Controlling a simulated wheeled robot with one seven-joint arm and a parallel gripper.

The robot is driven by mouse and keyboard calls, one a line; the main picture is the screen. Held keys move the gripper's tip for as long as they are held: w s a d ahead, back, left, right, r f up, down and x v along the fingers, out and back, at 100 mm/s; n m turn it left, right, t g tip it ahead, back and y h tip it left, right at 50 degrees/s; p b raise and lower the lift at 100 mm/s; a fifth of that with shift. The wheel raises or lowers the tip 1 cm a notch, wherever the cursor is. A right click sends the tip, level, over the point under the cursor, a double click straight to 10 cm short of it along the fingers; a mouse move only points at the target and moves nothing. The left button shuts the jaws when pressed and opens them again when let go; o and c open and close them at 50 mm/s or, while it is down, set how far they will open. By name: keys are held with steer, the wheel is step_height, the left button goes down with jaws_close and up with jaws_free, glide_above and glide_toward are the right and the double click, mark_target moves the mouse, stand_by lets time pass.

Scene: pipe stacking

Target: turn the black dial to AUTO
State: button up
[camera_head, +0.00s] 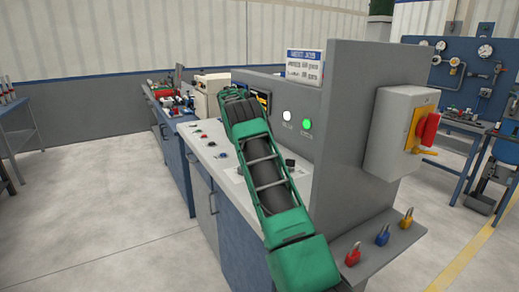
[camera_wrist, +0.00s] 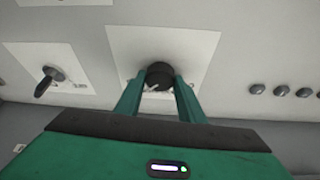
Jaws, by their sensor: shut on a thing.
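The black dial (camera_wrist: 160,70) sits on a square white plate (camera_wrist: 195,42) in the wrist view. The two green fingers of my gripper (camera_wrist: 161,80) stand on either side of it and are shut on it. A small light pointer mark shows at the dial's lower edge, but its label cannot be read, so I cannot tell which position it points to. In the head view my green arm reaches over the counter and hides the dial and the fingertips.
In the wrist view a second black knob with a handle (camera_wrist: 48,80) is at left, and several dark round buttons (camera_wrist: 282,90) are at right. In the head view an upright grey panel (camera_head: 345,110) with a lit green lamp (camera_head: 307,125) stands beside my arm.

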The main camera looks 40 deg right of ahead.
steer(key=shift+w+r+m+g, duration=0.1)
steer(key=shift+w+m+g, duration=0.1)
steer(key=shift+m, duration=0.45)
steer(key=shift+w+m+g, duration=0.15)
steer(key=shift+m+g, duration=0.05)
steer(key=shift+m, duration=0.45)
steer(key=shift+r+m, duration=0.15)
steer(key=shift+m, duration=0.15)
steer(key=shift+w, duration=0.1)
steer(key=o, duration=1)
steer(key=shift+o, duration=0.2)
